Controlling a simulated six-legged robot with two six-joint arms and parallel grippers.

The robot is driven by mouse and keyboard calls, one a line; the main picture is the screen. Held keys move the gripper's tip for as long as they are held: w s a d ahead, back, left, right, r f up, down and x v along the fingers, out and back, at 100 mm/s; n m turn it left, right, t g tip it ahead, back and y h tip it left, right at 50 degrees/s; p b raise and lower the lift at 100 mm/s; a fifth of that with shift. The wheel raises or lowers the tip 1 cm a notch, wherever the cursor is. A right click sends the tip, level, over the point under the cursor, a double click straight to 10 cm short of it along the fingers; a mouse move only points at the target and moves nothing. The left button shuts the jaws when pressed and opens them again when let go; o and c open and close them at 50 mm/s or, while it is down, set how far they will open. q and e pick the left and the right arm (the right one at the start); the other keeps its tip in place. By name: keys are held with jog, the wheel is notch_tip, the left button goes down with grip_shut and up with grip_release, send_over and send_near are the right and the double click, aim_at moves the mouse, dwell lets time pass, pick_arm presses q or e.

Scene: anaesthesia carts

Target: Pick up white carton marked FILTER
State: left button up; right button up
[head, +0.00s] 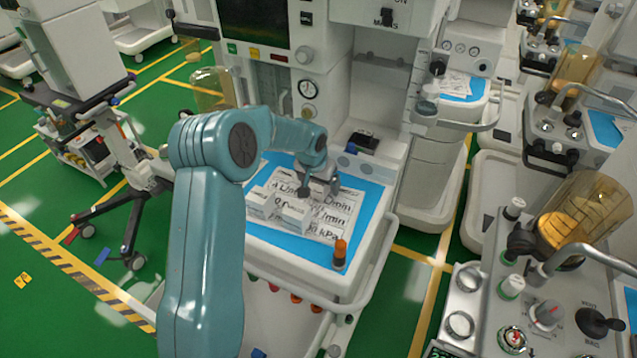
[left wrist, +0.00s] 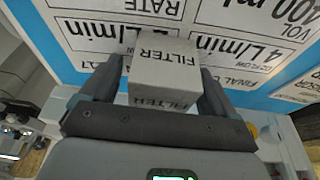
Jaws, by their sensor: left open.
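The white carton marked FILTER (left wrist: 163,72) shows in the left wrist view, with the word on its top and on its near side. It stands over a printed sheet. My left gripper (left wrist: 161,80) is open, with one finger on each side of the carton; I cannot tell whether either finger touches it. My right gripper is not in view.
The printed sheet (head: 334,217) lies on a blue mat (head: 373,197) on the cart's worktop. An orange-topped vial (head: 340,254) stands near the front edge. The cart's upright panel (head: 309,65) rises behind.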

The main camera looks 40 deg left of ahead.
pick_arm(q)
jog(key=shift+s+r, duration=0.1)
jog(key=shift+a, duration=0.1)
jog(key=c, duration=1)
jog(key=shift+c, duration=0.4)
